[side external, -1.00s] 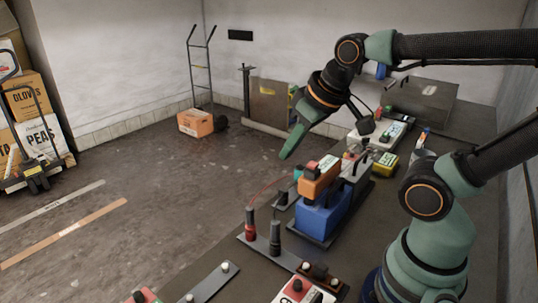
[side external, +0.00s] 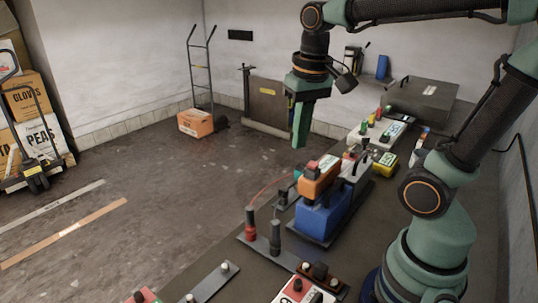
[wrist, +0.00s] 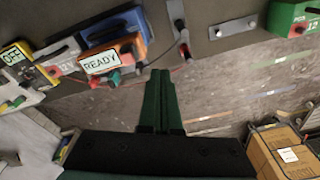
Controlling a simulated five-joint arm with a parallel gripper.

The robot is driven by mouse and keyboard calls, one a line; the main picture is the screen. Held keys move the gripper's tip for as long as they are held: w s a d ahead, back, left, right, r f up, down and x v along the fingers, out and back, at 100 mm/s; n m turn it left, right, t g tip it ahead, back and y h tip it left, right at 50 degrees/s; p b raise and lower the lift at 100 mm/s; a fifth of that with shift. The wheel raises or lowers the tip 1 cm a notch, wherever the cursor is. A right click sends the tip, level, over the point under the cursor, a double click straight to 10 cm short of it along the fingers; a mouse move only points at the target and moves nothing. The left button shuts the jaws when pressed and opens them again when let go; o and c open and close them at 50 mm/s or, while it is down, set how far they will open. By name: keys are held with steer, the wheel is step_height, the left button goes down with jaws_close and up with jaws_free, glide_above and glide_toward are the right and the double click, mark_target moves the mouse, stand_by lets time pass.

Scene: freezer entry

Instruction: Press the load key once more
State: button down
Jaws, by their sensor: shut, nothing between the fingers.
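An orange tester (side external: 318,184) sits on top of a blue battery-like block (side external: 322,219) on the bench. Its display reads READY (wrist: 101,62) in the wrist view, where the orange housing (wrist: 128,42) also shows. A dark red block (side external: 312,168) is on the tester's upper side; I cannot tell whether it is the load key. My gripper (side external: 299,143) is shut and empty, pointing down, above the tester and a little left of it, touching nothing. In the wrist view its closed fingers (wrist: 160,75) lie right of and apart from the tester.
Two upright posts, red (side external: 250,224) and dark (side external: 275,238), stand in front of the tester with a red lead nearby. A yellow meter (wrist: 16,62) reads OFF. A grey case (side external: 422,100) lies on the bench behind. Open floor (side external: 150,190) is to the left.

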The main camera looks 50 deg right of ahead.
mark_target(312, 162)
steer(key=d+r+m+g+y, duration=0.2)
steer(key=d+r+m+g, duration=0.1)
steer(key=d+m+g, duration=0.3)
steer(key=shift+d+r+m+g, duration=0.2)
steer(key=shift+r+m+g, duration=0.2)
steer(key=shift+m+g, duration=0.95)
steer(key=shift+w+m+t, duration=0.1)
steer(key=shift+m+t, duration=0.15)
steer(key=shift+f, duration=4.4)
steer(key=shift+a+f, duration=0.1)
steer(key=shift+f, duration=0.1)
steer(key=shift+f, duration=0.2)
steer(key=shift+f, duration=0.5)
steer(key=shift+r, duration=0.95)
